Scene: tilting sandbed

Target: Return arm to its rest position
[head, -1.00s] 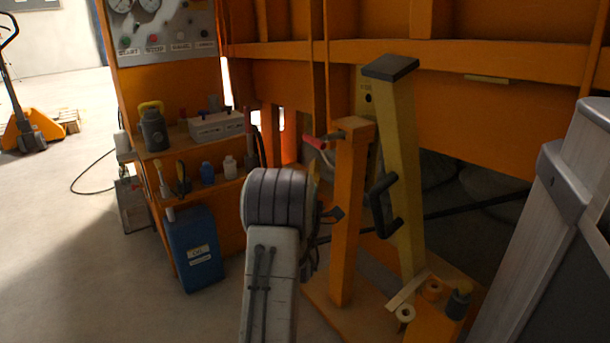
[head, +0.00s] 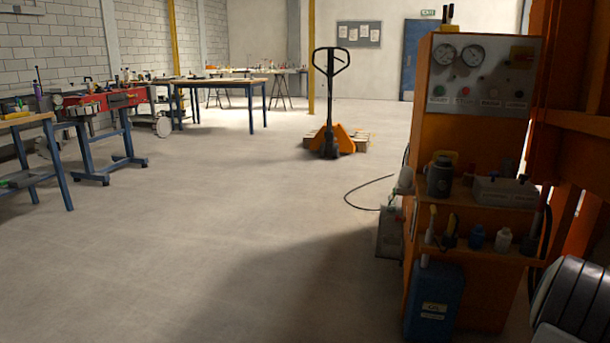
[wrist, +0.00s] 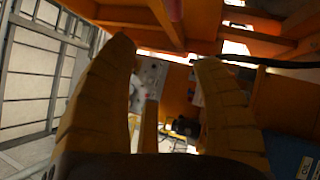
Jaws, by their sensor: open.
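My gripper (wrist: 165,75) shows in the wrist view as two yellow-brown fingers spread apart. It is open, with nothing held between the fingertips. Beyond the fingers are the orange frame, part of the grey control panel (wrist: 152,75) and a blue canister (wrist: 292,152) at the lower right. In the head view only a rounded grey joint of my arm (head: 580,305) shows at the lower right edge. The gripper itself is out of the head view.
The orange control stand (head: 465,130) with shelves of bottles is close on the right, a blue canister (head: 434,300) at its foot. A pallet jack (head: 331,140) stands farther back. Workbenches (head: 100,125) line the left. The floor between (head: 230,220) is clear.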

